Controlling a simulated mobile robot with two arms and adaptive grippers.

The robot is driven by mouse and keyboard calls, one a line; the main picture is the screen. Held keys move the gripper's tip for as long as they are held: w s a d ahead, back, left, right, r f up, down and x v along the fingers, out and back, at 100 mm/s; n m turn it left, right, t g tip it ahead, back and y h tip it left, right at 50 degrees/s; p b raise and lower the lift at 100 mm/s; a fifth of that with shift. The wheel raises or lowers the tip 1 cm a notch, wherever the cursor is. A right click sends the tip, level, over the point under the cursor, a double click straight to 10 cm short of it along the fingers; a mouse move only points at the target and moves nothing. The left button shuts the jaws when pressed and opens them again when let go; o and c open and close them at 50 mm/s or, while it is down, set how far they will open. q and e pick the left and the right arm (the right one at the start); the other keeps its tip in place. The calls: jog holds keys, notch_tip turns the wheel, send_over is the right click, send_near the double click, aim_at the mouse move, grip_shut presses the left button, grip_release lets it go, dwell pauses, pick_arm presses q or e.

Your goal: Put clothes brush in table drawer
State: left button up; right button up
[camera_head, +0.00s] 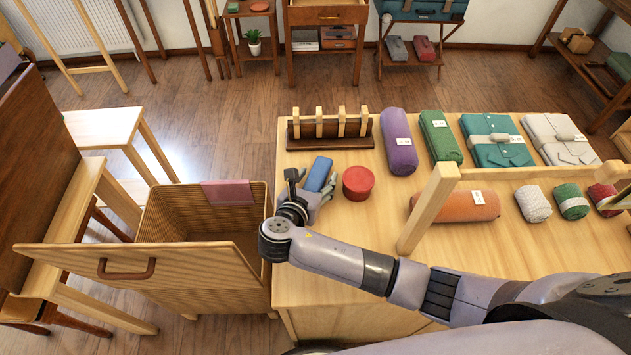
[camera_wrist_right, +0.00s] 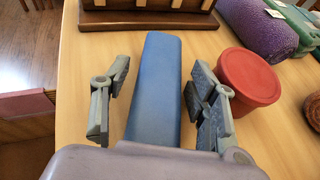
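A blue oblong item (camera_head: 318,173), which may be the clothes brush, lies on the light wooden table (camera_head: 345,255) near its left end. In the right wrist view the blue item (camera_wrist_right: 156,85) runs between the two fingers of my right gripper (camera_wrist_right: 157,105). A gap shows on each side of it, so the gripper is open around or above it, not clamped. In the head view my right gripper (camera_head: 307,195) is at the near end of the item. A deep wooden drawer (camera_head: 165,262) with a dark handle stands open at the table's left side. My left gripper is not in view.
A round red container (camera_head: 358,183) stands close to the right of my right gripper. A peg rack (camera_head: 330,130) stands behind. A pink cloth (camera_head: 228,192) hangs over the drawer's back rim. Rolled and folded textiles fill the table's right side. A wooden frame (camera_head: 428,208) stands nearby.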

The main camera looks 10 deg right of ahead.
aim_at(315, 178)
jog(key=c, duration=1.2)
notch_tip(315, 178, up, 20)
jog(key=p, duration=0.1)
